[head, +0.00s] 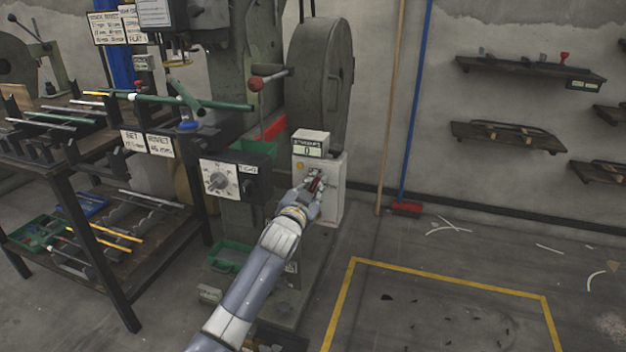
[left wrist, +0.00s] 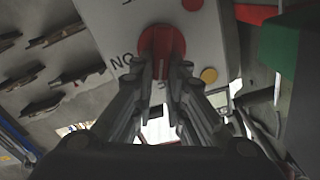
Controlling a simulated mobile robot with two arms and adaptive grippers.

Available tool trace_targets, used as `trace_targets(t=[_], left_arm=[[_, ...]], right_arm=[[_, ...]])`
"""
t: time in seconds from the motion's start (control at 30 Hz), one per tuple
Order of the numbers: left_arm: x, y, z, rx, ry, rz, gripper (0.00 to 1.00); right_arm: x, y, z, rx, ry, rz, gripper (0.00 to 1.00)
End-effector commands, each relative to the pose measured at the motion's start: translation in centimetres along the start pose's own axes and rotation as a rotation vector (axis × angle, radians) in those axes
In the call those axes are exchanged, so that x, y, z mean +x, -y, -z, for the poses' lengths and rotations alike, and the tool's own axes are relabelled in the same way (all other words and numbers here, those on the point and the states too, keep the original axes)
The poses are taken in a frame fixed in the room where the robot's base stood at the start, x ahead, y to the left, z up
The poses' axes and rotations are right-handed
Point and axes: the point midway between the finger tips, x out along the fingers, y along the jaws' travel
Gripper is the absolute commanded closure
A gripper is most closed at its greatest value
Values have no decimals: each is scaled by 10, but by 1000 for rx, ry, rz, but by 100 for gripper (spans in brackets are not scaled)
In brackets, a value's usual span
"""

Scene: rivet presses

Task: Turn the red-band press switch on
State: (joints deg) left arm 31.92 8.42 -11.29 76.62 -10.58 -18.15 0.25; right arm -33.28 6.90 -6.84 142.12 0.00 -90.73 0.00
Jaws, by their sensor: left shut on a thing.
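The press's pale switch box (head: 333,200) stands on the right side of the machine, below a small counter that reads 0. A red rotary switch (left wrist: 162,50) is on its face. My left gripper (head: 316,184) is at the box front and covers most of the switch in the head view. In the left wrist view my left gripper (left wrist: 160,68) has its fingertips closed around the red switch. A yellow-orange button (left wrist: 209,75) and part of a printed label show beside it. The switch's exact setting is hard to read. My right gripper is out of view.
A dial panel (head: 231,180) is left of the switch box. A large grey flywheel (head: 320,80) rises above it. A rack with rods (head: 100,150) stands at the left. The floor right of the press has a yellow outline (head: 440,277) and scraps.

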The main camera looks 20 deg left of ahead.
Motion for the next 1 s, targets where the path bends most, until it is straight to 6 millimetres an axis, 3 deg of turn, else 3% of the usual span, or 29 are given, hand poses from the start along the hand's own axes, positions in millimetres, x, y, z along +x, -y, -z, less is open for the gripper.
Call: trace_targets(t=[0.3, 0.4, 0.6, 1.0], left_arm=[[0, -7, 0, 272, 2, -2, 100], [0, -9, 0, 367, 0, -2, 100], [0, -13, -4, 558, 1, -2, 100], [0, -21, -10, 918, 0, -2, 100]], right_arm=[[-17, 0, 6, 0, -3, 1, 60], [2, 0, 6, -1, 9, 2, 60], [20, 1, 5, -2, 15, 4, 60], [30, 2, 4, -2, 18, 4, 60]])
